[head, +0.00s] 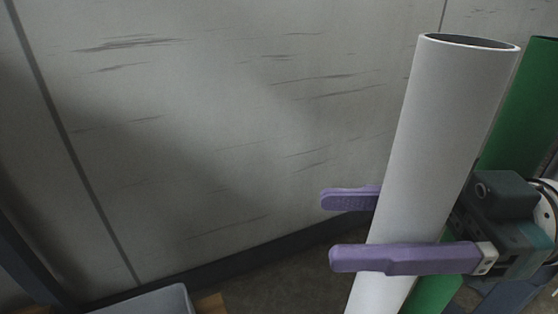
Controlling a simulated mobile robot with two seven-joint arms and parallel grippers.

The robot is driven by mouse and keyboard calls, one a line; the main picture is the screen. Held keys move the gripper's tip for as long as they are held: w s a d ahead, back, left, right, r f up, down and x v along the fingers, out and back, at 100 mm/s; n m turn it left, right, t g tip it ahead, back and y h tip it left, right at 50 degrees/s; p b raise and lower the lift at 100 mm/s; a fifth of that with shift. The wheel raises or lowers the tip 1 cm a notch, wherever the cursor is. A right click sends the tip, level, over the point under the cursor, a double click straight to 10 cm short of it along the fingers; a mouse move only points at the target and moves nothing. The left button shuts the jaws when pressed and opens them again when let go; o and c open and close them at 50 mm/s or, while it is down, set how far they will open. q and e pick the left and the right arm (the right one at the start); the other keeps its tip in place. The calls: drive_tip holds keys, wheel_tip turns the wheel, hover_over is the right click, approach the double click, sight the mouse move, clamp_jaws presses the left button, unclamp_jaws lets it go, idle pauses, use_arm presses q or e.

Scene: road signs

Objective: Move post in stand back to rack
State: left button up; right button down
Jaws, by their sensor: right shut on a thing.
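A white hollow post (432,150) stands tilted at the right of the head view, its open top end in sight and its lower end cut off by the bottom edge. My right gripper (345,228) comes in from the right. Its two purple fingers are shut on the white post, one in front and one behind. A green post (522,105) stands behind the white one at the right edge, partly hidden by it and by my gripper. My left gripper is not in view. No stand or rack can be made out for certain.
A grey wall (220,110) with dark scuffs fills the background. A grey bin (150,302) shows at the bottom left beside a piece of brown wood (211,304). A dark beam (30,258) crosses the lower left corner. The space left of the post looks clear.

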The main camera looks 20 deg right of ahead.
drive_tip(key=shift+c, duration=0.5)
unclamp_jaws()
drive_tip(key=shift+f, duration=0.1)
wheel_tip(320, 180, up, 20)
drive_tip(key=p, duration=1)
